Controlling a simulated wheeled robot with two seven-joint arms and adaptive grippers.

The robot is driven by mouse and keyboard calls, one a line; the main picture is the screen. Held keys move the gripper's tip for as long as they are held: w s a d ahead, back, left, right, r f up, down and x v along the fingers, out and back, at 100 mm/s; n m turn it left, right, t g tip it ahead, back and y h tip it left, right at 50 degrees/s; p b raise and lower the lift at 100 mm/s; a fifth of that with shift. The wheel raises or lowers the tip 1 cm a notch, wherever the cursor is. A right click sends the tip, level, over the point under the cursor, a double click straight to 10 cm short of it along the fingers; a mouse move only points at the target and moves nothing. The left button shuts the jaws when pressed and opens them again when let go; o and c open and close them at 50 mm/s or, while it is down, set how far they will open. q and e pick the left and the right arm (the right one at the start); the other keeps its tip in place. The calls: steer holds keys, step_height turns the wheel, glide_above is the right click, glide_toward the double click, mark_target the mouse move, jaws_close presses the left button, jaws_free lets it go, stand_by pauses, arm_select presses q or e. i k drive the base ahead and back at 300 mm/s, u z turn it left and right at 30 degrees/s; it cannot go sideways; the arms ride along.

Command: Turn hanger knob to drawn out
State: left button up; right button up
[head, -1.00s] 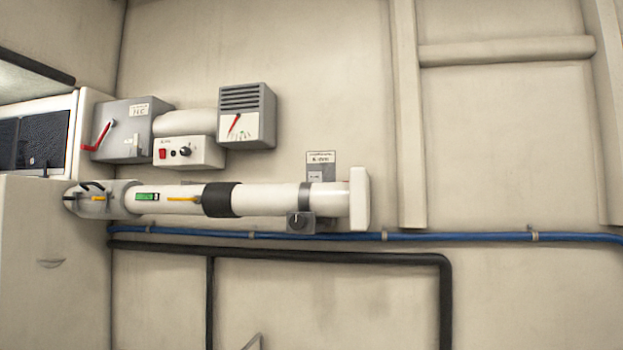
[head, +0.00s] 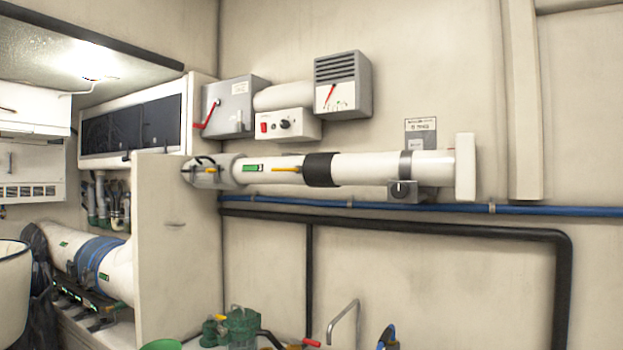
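A dark round knob (head: 400,190) with a pale pointer line sits on a small grey box (head: 424,194) under the right part of a white horizontal pipe (head: 368,168). A grey strap (head: 405,167) runs around the pipe directly above the knob. The pointer looks roughly upright, but it is too small to be sure. A small label plate (head: 420,130) is on the wall above it; its text is not legible. Another dark knob (head: 285,124) is on a white box (head: 300,126) with a red switch. Neither of my grippers shows in the head view.
A blue hose (head: 540,210) and a black pipe (head: 450,229) run along the wall below the white pipe. A white partition (head: 165,250) stands at the left. Green fittings (head: 240,325) and a bent metal handle (head: 345,325) are low in front.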

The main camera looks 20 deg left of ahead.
mark_target(399, 191)
steer(key=z, duration=0.3)
steer(key=i, duration=0.85)
steer(key=u, duration=1.55)
